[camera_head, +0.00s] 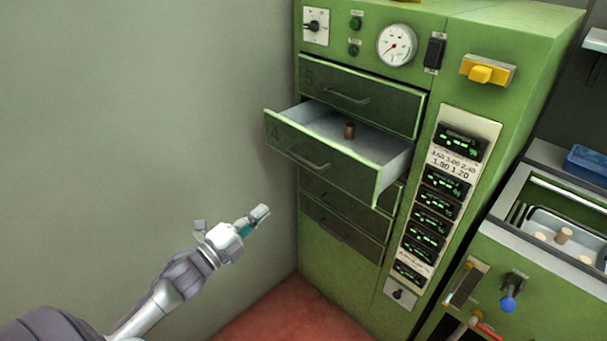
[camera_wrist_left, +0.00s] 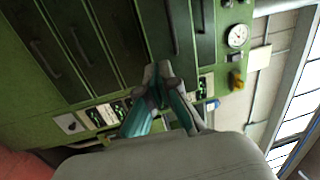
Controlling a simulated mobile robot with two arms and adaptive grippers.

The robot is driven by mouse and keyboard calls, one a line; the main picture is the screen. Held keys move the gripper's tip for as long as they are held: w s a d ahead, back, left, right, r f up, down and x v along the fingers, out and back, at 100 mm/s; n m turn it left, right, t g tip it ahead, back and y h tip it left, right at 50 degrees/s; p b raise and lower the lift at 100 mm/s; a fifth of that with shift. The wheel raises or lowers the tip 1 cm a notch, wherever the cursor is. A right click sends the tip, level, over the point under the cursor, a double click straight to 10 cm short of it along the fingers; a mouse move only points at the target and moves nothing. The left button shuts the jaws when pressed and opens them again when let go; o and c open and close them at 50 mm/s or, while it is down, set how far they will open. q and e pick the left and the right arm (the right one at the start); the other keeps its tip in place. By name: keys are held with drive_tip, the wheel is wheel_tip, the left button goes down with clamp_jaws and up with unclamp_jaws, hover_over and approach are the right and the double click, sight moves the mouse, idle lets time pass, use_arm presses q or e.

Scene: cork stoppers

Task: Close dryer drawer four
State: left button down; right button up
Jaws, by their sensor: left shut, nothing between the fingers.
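Drawer four (camera_head: 325,160) of the green dryer stands pulled out in the head view, marked with a 4 on its front. A single brown cork stopper (camera_head: 349,130) stands upright inside it. Its handle (camera_head: 308,161) is a grey bar on the front. My left gripper (camera_head: 262,212) is shut and empty, below and to the left of the drawer front, apart from it. In the left wrist view the fingertips (camera_wrist_left: 164,72) are together, with dark drawer fronts beyond. My right gripper is not in view.
Drawer five (camera_head: 350,97) above is shut, and lower drawers (camera_head: 342,237) are shut too. A grey wall (camera_head: 140,120) is close on the left. A machine with a tray of corks (camera_head: 563,235) and a blue knob (camera_head: 508,303) stands at the right.

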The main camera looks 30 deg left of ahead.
use_arm(q)
wheel_tip(320, 180, up, 2)
drive_tip(key=m, duration=0.1)
drive_tip(key=h+p, duration=0.1)
drive_tip(key=p, duration=0.2)
approach(311, 167)
drive_tip(key=x, duration=0.6)
drive_tip(key=shift+w+d, duration=0.2)
drive_tip(key=shift+w, duration=0.5)
